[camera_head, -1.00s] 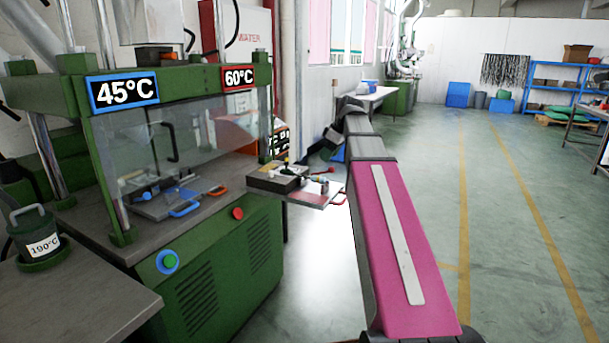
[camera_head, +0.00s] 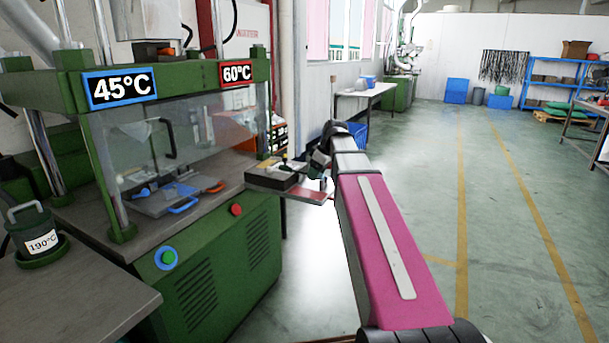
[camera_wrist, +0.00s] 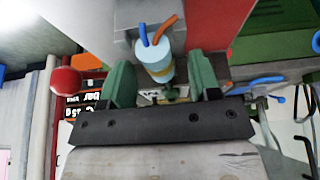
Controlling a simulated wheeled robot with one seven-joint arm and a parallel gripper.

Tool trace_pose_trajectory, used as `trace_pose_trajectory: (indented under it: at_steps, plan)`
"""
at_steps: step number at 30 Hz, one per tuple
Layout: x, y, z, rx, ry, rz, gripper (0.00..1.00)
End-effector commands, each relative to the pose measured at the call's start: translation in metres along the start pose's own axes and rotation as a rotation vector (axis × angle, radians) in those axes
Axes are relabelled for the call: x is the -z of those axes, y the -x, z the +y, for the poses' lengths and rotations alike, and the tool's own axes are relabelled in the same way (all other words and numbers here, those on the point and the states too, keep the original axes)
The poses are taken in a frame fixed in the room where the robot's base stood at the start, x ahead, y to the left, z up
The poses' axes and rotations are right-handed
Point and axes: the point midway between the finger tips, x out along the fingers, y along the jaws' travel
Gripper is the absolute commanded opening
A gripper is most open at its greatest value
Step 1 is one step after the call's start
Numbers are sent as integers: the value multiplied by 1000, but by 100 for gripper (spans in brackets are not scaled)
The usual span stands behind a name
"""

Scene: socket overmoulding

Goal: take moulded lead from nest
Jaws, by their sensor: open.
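My gripper (camera_wrist: 157,82) is open, its two green fingers on either side of a pale blue cylinder (camera_wrist: 154,60) with one orange and one blue wire, which looks like the moulded lead. I cannot tell whether the fingers touch it. The cylinder appears to stand in or by a grey block (camera_wrist: 128,18) beside a red surface (camera_wrist: 200,22). In the head view my gripper (camera_head: 319,163) is at the small side tray (camera_head: 312,197) of the green press. The tray carries a dark block (camera_head: 273,178). The lead is not clear there.
The green press (camera_head: 215,260) stands at left with a clear guard and a mould with blue and orange handles (camera_head: 182,205) behind it. A pot marked 190°C (camera_head: 40,240) sits on a bench at lower left. The floor (camera_head: 500,230) at right is clear.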

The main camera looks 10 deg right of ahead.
Motion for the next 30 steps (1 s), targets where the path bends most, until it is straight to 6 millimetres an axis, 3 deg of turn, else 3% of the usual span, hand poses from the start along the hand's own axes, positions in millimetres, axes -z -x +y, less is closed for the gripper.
trace_pose_trajectory:
  at_steps: [9,14,30]
  plan:
    - [0,-7,0,-1,1,0,53]
    - [0,-7,0,-1,0,0,2]
    - [4,2,1,-1,1,0,2]
